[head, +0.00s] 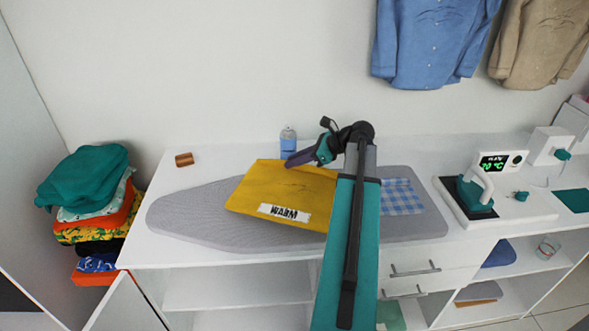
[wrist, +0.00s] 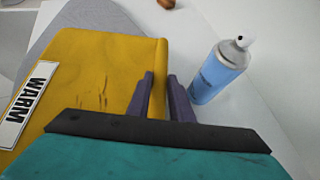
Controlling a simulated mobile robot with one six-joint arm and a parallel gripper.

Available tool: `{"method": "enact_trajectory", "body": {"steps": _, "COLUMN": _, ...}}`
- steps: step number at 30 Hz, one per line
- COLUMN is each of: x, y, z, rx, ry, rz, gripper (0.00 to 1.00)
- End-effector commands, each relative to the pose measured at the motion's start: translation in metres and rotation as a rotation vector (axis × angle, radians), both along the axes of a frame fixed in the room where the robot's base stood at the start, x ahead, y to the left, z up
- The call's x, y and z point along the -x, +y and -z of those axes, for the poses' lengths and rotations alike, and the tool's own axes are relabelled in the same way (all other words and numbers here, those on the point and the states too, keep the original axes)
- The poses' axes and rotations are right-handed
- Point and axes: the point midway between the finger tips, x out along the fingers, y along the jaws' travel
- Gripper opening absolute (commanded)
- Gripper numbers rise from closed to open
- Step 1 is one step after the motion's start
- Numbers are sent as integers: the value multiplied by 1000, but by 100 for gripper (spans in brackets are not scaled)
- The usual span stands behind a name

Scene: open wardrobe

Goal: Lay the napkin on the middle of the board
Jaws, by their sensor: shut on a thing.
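The yellow napkin (head: 280,190) bears a white label reading WARM and is spread out flat over the middle-left of the grey ironing board (head: 180,215). My gripper (head: 290,160) is shut on its far edge, near the top right corner. In the wrist view the napkin (wrist: 90,80) shows a ridge of its edge pinched between the two purple fingers of my gripper (wrist: 160,85). I cannot tell whether the napkin touches the board or hangs just above it. My arm hides part of its right side.
A blue spray bottle (head: 288,142) stands just behind the napkin, close to my fingers. A blue checked cloth (head: 403,197) lies on the board's right part. An iron (head: 478,192) stands on its base at right. Folded clothes (head: 90,200) are stacked at left.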

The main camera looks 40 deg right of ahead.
Motion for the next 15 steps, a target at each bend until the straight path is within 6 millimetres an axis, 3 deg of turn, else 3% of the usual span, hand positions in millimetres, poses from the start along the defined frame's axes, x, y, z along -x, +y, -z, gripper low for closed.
{"method": "enact_trajectory", "body": {"steps": 5, "x": 0, "y": 0, "z": 3, "rx": -2, "ry": 0, "rz": 0, "gripper": 0}}
{"method": "enact_trajectory", "body": {"steps": 15, "x": -1, "y": 1, "z": 31, "rx": -2, "ry": 1, "rz": -2, "gripper": 0}}
